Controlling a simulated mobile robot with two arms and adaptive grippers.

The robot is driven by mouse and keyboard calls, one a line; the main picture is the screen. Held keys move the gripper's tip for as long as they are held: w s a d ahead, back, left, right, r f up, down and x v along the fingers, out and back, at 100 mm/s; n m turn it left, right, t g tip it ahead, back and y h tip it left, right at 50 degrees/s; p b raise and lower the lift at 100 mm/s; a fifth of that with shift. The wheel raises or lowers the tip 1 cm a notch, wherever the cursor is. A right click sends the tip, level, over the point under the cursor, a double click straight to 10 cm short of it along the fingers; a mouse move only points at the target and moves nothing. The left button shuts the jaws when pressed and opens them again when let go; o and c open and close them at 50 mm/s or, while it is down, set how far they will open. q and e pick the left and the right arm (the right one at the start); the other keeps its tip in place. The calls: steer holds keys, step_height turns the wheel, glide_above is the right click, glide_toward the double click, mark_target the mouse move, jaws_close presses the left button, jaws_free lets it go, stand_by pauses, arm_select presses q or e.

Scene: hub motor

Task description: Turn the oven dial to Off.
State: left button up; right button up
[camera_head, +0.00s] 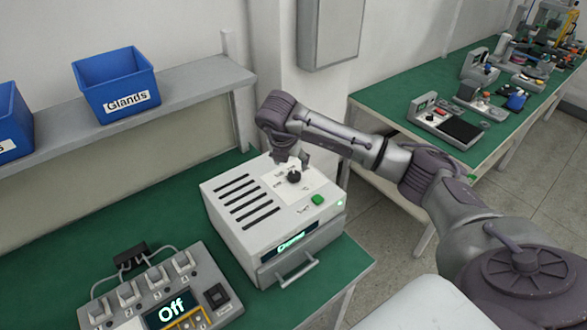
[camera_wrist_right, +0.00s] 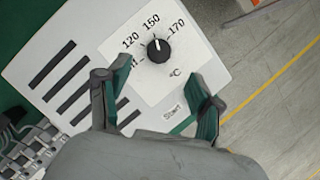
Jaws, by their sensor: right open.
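The oven (camera_head: 262,217) is a white box on the green bench, with slots on top and a lit front display. Its black dial (camera_wrist_right: 158,50) sits on a white scale plate marked 120, 150, 170 and °C; it also shows in the head view (camera_head: 294,177). The dial's white mark points up towards 150. The Off label is partly hidden behind a finger. My right gripper (camera_wrist_right: 157,78) is open above the oven top, its fingers apart on either side below the dial in the wrist view, apparently not touching it. My left gripper is not in view.
A green start button (camera_head: 318,199) is near the dial. A switch unit (camera_head: 165,295) with a display reading Off stands left of the oven. A blue Glands bin (camera_head: 115,85) sits on the shelf. Another green bench (camera_head: 390,112) with equipment stands behind.

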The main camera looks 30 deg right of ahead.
mark_target(294, 175)
steer(key=p+x, duration=0.2)
steer(key=x, duration=0.6)
steer(key=shift+c, duration=0.2)
steer(key=c, duration=1.1)
